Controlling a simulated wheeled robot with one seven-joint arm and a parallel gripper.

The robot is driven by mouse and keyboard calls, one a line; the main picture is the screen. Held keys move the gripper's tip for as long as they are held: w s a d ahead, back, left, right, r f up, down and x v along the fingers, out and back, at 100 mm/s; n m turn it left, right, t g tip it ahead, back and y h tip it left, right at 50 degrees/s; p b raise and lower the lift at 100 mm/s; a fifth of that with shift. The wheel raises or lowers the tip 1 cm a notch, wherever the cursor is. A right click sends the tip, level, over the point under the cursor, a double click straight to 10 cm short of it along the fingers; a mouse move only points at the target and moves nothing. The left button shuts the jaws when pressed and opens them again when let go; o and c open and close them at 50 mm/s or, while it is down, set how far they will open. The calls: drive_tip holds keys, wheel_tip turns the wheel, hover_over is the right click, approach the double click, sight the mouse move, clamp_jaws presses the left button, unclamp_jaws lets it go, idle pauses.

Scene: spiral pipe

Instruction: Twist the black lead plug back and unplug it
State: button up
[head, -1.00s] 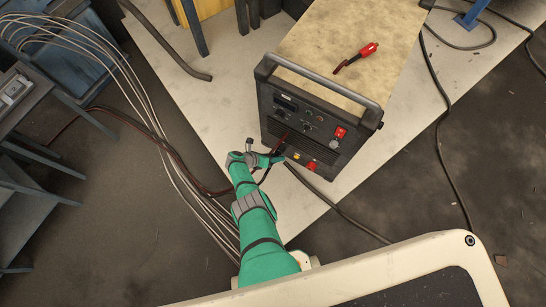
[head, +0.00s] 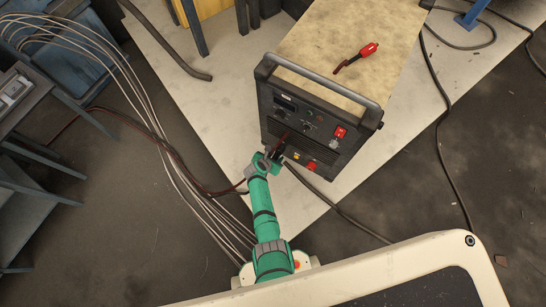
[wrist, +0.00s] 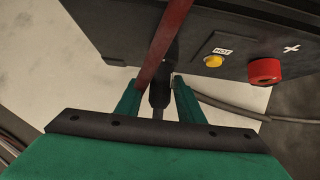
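The black lead plug (wrist: 160,88) shows in the wrist view, running down from the front panel of the welding machine (wrist: 115,25) with its cable below. My gripper (wrist: 157,82) has its two green fingers on either side of the plug. Narrow gaps show between fingers and plug, so it looks open around it. A dark red strip (wrist: 166,40) crosses in front of the plug and partly hides it. In the head view my gripper (head: 276,153) is at the lower left of the machine's front (head: 300,138); the plug itself is hard to make out there.
To the right of the plug are a yellow button (wrist: 214,61) labelled HOT and a red socket (wrist: 264,71) marked plus. A red-handled lead (head: 368,50) lies on top of the machine. Several cables (head: 165,150) run along the floor at left.

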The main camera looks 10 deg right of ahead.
drive_tip(key=c, duration=0.9)
drive_tip(key=shift+w+a+n+g+h, duration=0.1)
drive_tip(key=shift+n+g+h, duration=0.3)
drive_tip(key=shift+g+h, duration=0.25)
clamp_jaws()
drive_tip(key=shift+n+g+h, duration=0.3)
drive_tip(key=shift+g+h, duration=0.25)
drive_tip(key=shift+o, duration=0.2)
unclamp_jaws()
drive_tip(key=shift+f+n+g+h, duration=0.1)
drive_tip(key=shift+n+g+h, duration=0.2)
drive_tip(key=shift+g+h, duration=0.2)
clamp_jaws()
drive_tip(key=shift+s, duration=0.2)
